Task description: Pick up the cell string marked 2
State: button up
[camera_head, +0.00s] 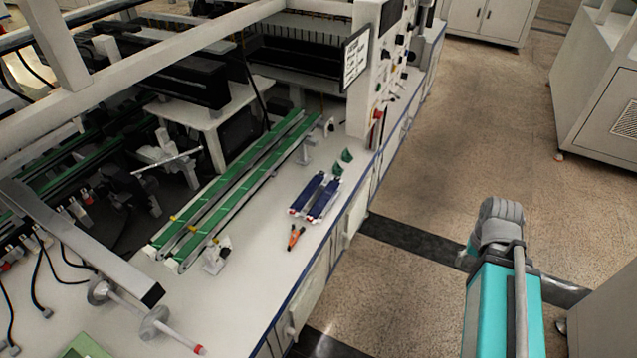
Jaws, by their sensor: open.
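Two dark blue strips, which look like cell strings, lie side by side on a small pale holder (293,213) on the white bench. One is the left strip (307,192) and the other is the right strip (324,199). Any number marks on them are too small to read, so I cannot tell which is marked 2. My arm, teal and grey, stands at the lower right over the floor, well apart from the bench. My gripper's fingers do not show in this view.
An orange-and-black tool (295,237) lies just in front of the holder, and small green pieces (343,162) stand behind it. A green two-track conveyor (232,190) runs to its left. A white post and panel rise behind. The floor aisle (440,180) right of the bench is open.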

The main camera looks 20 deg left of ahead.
aim_at(300, 204)
jog(key=u, duration=0.4)
jog(key=i, duration=1.1)
jog(key=u, duration=0.7)
